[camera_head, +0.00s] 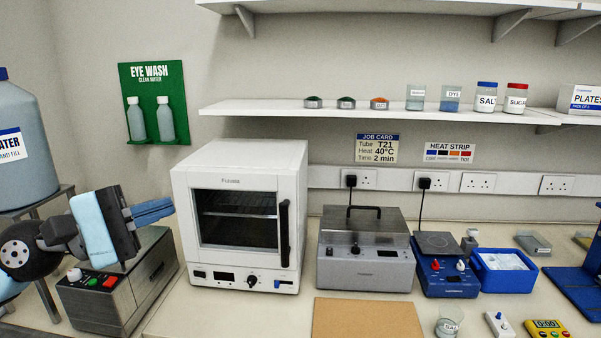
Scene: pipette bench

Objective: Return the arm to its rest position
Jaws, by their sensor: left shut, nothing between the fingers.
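My left gripper (153,211) is at the left of the head view, with its blue fingers together and nothing between them. It points to the right, in front of the white oven's left side. My left arm (93,230) comes in from the left edge, above a metal box with red and green buttons (120,283). The arm hides part of that box. My right gripper is not in view.
A white oven (240,217) stands right of the gripper. A large water container (22,150) stands on a rack at far left. A grey lidded bath (365,252), blue hotplate (443,265) and blue tray (503,270) line the bench. A brown board (367,318) lies bare in front.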

